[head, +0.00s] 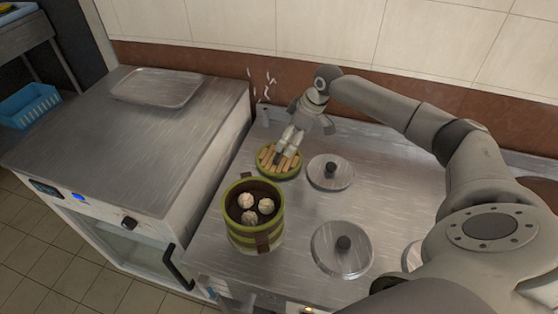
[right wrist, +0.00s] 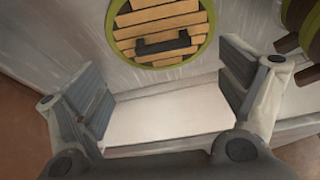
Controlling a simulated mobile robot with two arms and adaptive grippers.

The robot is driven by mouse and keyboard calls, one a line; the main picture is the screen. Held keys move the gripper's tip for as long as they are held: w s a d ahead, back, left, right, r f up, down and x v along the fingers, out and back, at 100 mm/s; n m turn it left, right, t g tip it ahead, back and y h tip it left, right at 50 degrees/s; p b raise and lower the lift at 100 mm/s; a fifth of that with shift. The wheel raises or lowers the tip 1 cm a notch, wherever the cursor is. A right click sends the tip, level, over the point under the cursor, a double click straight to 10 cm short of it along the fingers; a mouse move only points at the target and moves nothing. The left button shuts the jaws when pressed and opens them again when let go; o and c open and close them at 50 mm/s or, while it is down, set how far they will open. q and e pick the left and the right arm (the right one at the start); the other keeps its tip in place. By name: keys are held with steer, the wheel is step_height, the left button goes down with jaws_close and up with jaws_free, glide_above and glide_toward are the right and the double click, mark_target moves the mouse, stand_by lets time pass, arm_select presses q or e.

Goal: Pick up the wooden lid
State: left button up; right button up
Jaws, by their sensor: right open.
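The wooden lid (head: 267,160) is a round slatted disc with a green rim, lying flat on the metal counter behind the steamer basket. In the right wrist view the lid (right wrist: 140,50) shows at the top with a dark bar handle (right wrist: 164,43) across its middle. My right gripper (head: 284,155) reaches down over the lid in the head view and hides part of it. In the right wrist view my right gripper (right wrist: 165,90) is open with nothing between its fingers, and the lid appears beyond the fingertips. My left gripper is not in view.
A green steamer basket (head: 243,236) with three buns (head: 247,201) stands in front of the lid. Metal pot lids with black knobs (head: 329,172) (head: 341,252) sit to the right. A tray (head: 157,88) lies on the left counter. A wall runs close behind.

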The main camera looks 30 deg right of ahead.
mark_target(279, 157)
steer(key=shift+a+p+x, duration=0.1)
steer(key=shift+p+x, duration=0.1)
steer(key=shift+x, duration=1.55)
steer(key=shift+a+p+x, duration=0.15)
steer(key=shift+x, duration=1.55)
steer(key=shift+r, duration=0.1)
steer(key=c, duration=1.1)
